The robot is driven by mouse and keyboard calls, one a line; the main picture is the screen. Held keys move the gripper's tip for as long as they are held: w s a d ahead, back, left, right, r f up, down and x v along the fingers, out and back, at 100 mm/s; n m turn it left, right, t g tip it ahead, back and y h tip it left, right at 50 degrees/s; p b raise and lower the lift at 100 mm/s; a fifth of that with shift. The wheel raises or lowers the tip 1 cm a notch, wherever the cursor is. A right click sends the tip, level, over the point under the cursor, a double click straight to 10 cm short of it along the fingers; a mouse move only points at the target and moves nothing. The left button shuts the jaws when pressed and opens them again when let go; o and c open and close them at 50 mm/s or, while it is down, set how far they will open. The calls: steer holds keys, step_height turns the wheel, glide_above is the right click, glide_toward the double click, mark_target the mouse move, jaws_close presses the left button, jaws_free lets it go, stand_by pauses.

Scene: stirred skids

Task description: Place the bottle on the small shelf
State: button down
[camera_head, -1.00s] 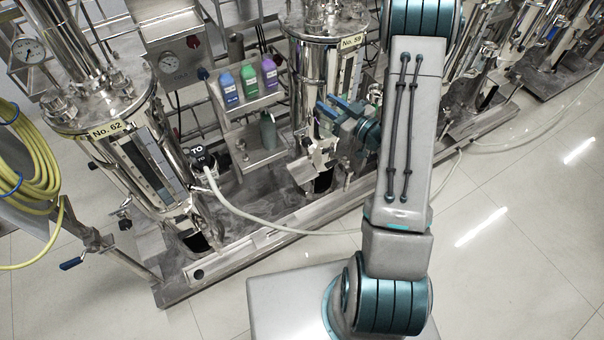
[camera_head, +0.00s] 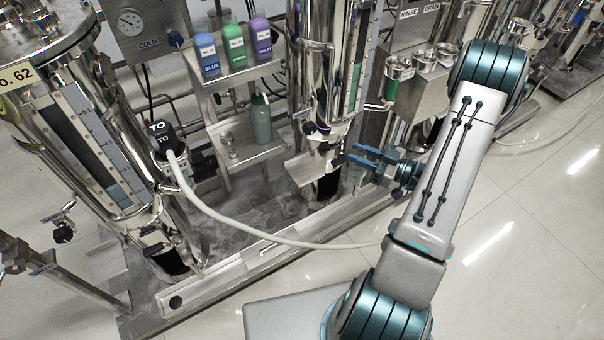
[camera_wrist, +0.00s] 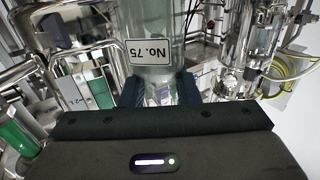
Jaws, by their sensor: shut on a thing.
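My gripper (camera_head: 352,158) is at the front of the middle steel column. In the wrist view, its two dark fingers (camera_wrist: 160,90) are closed on the narrow end of a clear, greyish bottle (camera_wrist: 150,22). Its white "No. 75" label reads upside down there. The held bottle is hard to make out in the head view. A small steel lower shelf (camera_head: 238,158) is left of the gripper, with a grey-green bottle (camera_head: 261,120) upright on it. A small steel ledge (camera_head: 305,172) juts from the column, just left of the fingers.
Blue (camera_head: 208,55), green (camera_head: 234,48) and violet (camera_head: 263,40) bottles stand on the upper shelf. Steel column No. 62 (camera_head: 75,120) is at left. A pale hose (camera_head: 255,238) crosses low in front. A box with metal cups (camera_head: 425,70) is at right. The tiled floor is open.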

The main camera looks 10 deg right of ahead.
steer(key=shift+s+d+f+b, duration=0.1)
steer(key=shift+d+f+b, duration=0.15)
steer(key=shift+f, duration=0.35)
steer(key=shift+s+d+f+b, duration=0.1)
steer(key=shift+f+b, duration=0.15)
steer(key=shift+f, duration=0.35)
steer(key=shift+w+a+f, duration=0.1)
steer(key=shift+w, duration=0.05)
steer(key=f+b+x, duration=0.1)
steer(key=b+x, duration=0.4)
steer(key=x, duration=1.2)
steer(key=shift+a+f, duration=0.15)
steer(key=shift+a, duration=0.2)
steer(key=shift+f, duration=0.15)
steer(key=c, duration=1.1)
jaws_free()
